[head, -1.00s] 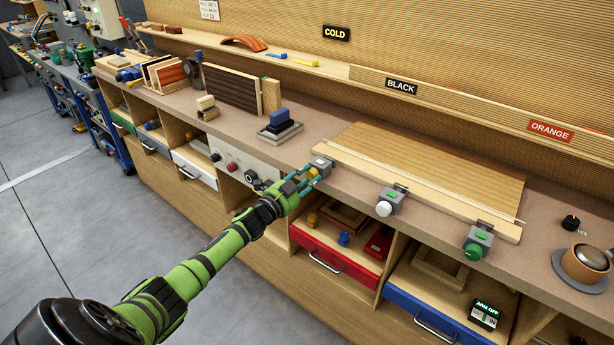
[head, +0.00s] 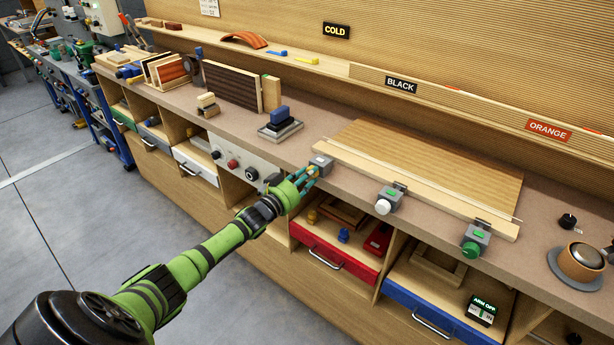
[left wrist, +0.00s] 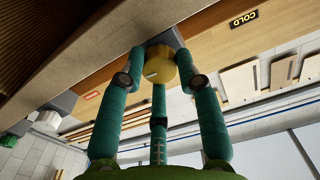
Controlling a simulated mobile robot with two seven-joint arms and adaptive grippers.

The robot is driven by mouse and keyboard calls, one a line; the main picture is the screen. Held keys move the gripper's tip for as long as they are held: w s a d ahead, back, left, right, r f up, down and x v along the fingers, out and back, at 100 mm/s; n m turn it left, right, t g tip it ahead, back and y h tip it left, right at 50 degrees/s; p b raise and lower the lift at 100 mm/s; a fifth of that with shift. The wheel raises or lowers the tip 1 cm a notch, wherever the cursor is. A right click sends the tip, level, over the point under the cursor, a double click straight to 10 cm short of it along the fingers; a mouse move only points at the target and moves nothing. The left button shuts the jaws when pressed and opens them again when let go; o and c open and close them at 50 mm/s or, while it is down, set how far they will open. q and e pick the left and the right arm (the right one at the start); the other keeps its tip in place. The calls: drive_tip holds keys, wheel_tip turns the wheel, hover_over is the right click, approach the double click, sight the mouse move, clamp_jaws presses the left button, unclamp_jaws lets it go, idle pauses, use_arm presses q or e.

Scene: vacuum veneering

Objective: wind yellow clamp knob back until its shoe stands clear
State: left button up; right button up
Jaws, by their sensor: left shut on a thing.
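The yellow clamp knob (left wrist: 160,65) sits between the teal fingers of my left gripper (left wrist: 160,80) in the left wrist view. The fingers are shut around it. In the head view my left gripper (head: 307,179) reaches the bench's front edge at the grey yellow-knob clamp (head: 321,163), and its fingers mostly hide the knob. That clamp is at the left front corner of the pale wooden panel (head: 430,155). I cannot make out its shoe or any gap to the panel. My right gripper is not in view.
The white-knob clamp (head: 388,201) and green-knob clamp (head: 475,238) stand along the same front edge, to the right. A blue-handled block (head: 279,120) stands behind on the bench (head: 240,142). Below are an open red drawer (head: 334,258) and blue drawer (head: 435,317).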

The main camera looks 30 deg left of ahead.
use_arm(q)
drive_tip(key=n, duration=0.5)
drive_tip(key=shift+d+f+n, duration=0.1)
drive_tip(key=shift+f+n, duration=0.15)
drive_tip(key=shift+n, duration=0.15)
drive_tip(key=shift+s+d+f+b, duration=0.1)
drive_tip(key=shift+f+b, duration=0.05)
drive_tip(key=shift+b, duration=0.15)
drive_tip(key=o, duration=1.2)
drive_tip(key=shift+c, duration=0.2)
drive_tip(key=s+a, duration=0.1)
drive_tip(key=s, duration=1)
drive_tip(key=shift+s, duration=0.4)
